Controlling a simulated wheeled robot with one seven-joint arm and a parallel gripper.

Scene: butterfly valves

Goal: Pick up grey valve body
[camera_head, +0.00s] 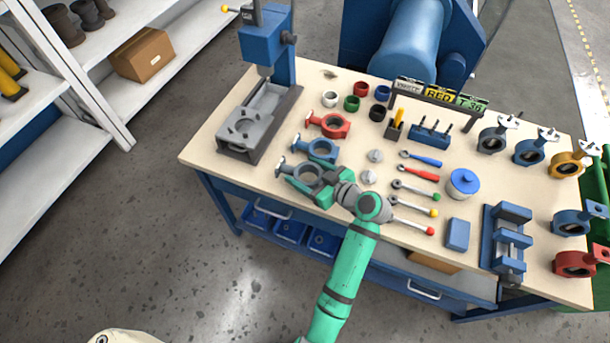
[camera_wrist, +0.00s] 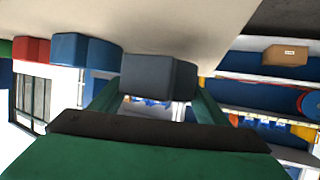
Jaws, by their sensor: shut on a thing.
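The grey valve body (camera_head: 303,167) is a ring with a side stub, near the front left edge of the workbench. My green gripper (camera_head: 313,184) reaches over the bench edge and is shut on it, with a finger on each side. In the wrist view the grey valve body (camera_wrist: 158,77) sits between the two green fingers of my gripper (camera_wrist: 157,100). Whether it touches the bench or is slightly raised cannot be told. My gripper hides part of the ring in the head view.
A blue valve body (camera_head: 318,149) and a red one (camera_head: 328,124) lie just behind it. A grey and blue press (camera_head: 265,90) stands to the left. Silver discs (camera_head: 369,177) and several ratchets lie to the right. Finished-looking valves line the bench's right side.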

